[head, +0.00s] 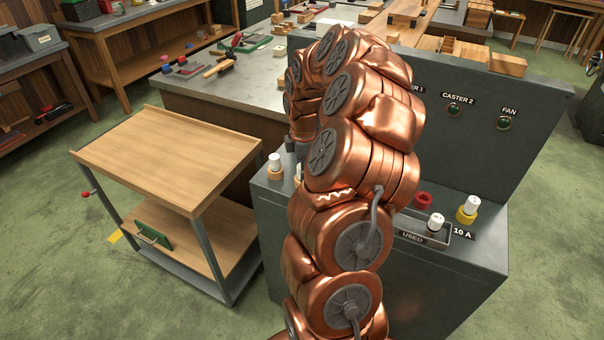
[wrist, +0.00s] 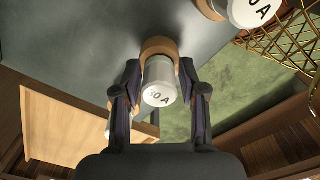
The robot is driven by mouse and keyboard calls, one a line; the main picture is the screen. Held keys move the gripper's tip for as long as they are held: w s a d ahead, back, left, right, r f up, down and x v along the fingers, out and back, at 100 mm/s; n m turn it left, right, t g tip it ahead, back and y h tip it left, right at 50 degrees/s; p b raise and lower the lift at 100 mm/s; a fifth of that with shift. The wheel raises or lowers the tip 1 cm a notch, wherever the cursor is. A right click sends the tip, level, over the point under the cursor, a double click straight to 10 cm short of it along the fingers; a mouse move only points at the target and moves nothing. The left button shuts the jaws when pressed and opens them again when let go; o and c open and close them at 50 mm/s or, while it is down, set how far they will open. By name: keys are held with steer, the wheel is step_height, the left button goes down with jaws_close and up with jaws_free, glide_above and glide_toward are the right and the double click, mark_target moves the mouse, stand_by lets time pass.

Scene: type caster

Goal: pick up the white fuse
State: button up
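My gripper (wrist: 161,70) is open, with one finger on each side of a white fuse (wrist: 160,80). A small gap seems to show at both sides of the fuse. This fuse stands in a tan collar on the grey surface, and its end bears a print ending in "0 A". Another white fuse (wrist: 250,10) with a tan collar shows at the top right of the wrist view. In the head view my copper arm hides the gripper. A white fuse (head: 274,162) stands at the left of the grey cabinet, with another partly hidden beside my arm.
The grey cabinet (head: 470,262) carries a tray (head: 407,237) marked "USED" holding a white fuse (head: 436,221), a red ring (head: 423,199) and a yellow-based fuse (head: 468,208) by "10 A". An upright panel (head: 530,110) stands behind. A wooden cart (head: 170,150) stands left. A gold wire mesh (wrist: 285,45) shows in the wrist view.

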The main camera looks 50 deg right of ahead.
jaws_close()
steer(key=shift+r, duration=0.1)
